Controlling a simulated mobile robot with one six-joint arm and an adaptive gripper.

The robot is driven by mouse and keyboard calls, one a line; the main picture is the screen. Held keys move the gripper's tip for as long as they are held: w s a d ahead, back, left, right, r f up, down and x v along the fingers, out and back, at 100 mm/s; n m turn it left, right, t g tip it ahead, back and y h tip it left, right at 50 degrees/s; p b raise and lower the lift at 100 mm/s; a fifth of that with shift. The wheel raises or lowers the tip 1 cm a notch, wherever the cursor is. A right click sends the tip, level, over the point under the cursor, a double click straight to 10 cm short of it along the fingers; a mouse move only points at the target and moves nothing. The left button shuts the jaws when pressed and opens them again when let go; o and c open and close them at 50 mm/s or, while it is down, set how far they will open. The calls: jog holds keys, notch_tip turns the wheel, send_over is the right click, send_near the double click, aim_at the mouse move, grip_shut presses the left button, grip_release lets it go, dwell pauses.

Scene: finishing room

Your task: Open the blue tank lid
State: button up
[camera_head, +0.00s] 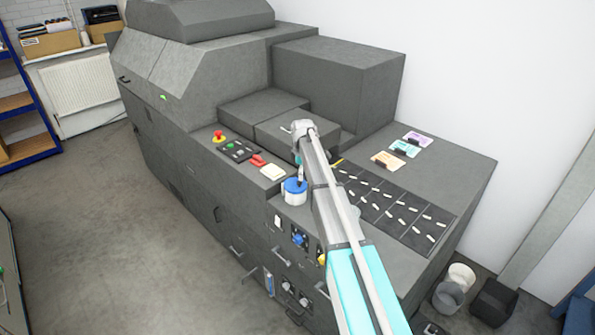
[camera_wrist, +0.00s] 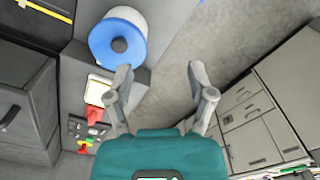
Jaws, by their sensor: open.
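The blue tank lid (camera_head: 293,185) sits on a white round tank (camera_head: 295,200) at the front edge of the grey machine, and it looks closed. In the wrist view the blue lid (camera_wrist: 104,46) is at the upper left, with a dark round knob (camera_wrist: 119,45) in its middle. My gripper (camera_wrist: 160,75) is open and empty. Its left fingertip appears beside the lid's lower right edge, apart from the knob; whether it touches the lid I cannot tell. In the head view my arm reaches over the machine, and its end hides most of my gripper just above the tank.
Left of the tank is a control panel (camera_head: 238,150) with a red emergency button (camera_head: 218,134), red switches and a white pad (camera_head: 272,172). A dark tray (camera_head: 400,238) of small white pieces lies to the right. Grey raised boxes (camera_head: 335,75) stand behind.

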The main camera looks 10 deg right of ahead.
aim_at(299, 182)
jog(key=w+r+n+p, duration=0.2)
jog(key=w+r+p, duration=0.1)
jog(key=w, duration=0.3)
jog(key=shift+w+r, duration=0.4)
jog(key=shift+r, duration=0.35)
jog(key=shift+f, duration=0.2)
notch_tip(299, 182, down, 13)
jog(key=b, duration=1.3)
jog(key=shift+f+b, duration=0.2)
jog(key=shift+b, duration=0.15)
grip_shut()
jog(key=shift+a, duration=0.2)
